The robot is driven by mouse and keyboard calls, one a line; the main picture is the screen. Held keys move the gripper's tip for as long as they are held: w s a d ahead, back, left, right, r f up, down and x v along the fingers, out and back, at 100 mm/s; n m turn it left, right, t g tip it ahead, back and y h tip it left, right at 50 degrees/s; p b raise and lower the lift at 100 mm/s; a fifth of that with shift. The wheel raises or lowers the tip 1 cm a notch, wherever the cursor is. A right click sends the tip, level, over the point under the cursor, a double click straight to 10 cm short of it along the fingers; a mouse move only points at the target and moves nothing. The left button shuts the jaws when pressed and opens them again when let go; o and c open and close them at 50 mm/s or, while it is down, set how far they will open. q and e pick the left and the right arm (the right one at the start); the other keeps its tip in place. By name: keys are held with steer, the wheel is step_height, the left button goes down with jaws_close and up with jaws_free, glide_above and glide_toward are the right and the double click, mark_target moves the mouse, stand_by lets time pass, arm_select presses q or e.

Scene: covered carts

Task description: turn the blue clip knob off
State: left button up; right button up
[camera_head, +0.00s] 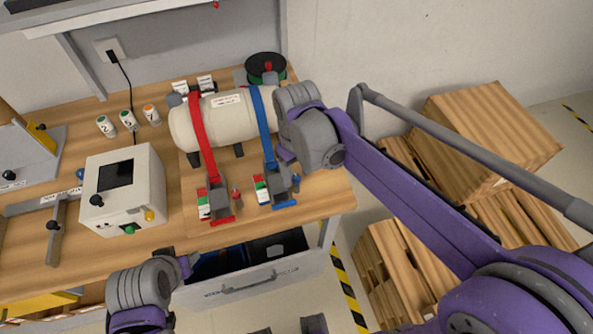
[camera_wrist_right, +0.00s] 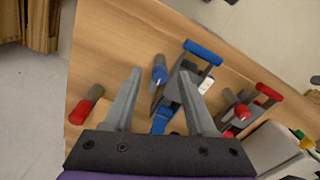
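The blue clip (camera_head: 278,182) sits at the lower end of the blue strap (camera_head: 264,122) around a white cylinder. Its blue knob (camera_head: 296,180) is at the clip's right side in the head view. In the wrist view the blue knob (camera_wrist_right: 159,69) shows between the fingertips of my right gripper (camera_wrist_right: 159,75). That gripper is open and empty, pointing toward the clip; I cannot tell whether it touches the knob. My left gripper (camera_head: 187,263) is low over the table's front edge, away from the clip; its finger opening is unclear.
The red clip (camera_head: 217,203) with its red knob (camera_head: 236,196) stands left of the blue clip. A white box (camera_head: 125,190) with knobs is further left. A red-ended grey piece (camera_wrist_right: 86,104) shows in the wrist view. Wooden crates (camera_head: 495,130) stand at right.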

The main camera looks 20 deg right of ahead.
mark_target(297, 176)
step_height(297, 176, up, 11)
steer(key=shift+p, duration=0.3)
steer(key=shift+f, duration=0.15)
stand_by(0.6)
steer(key=s+d+f+m+t, duration=0.2)
steer(key=s+d+f, duration=0.1)
steer(key=s+f, duration=0.3)
steer(key=s+d+f+m+t, duration=0.2)
steer(key=s+d+f+t, duration=0.1)
steer(key=s+f, duration=0.3)
step_height(297, 176, down, 2)
steer(key=shift+d+m+t, duration=0.15)
steer(key=shift+m+t, duration=0.15)
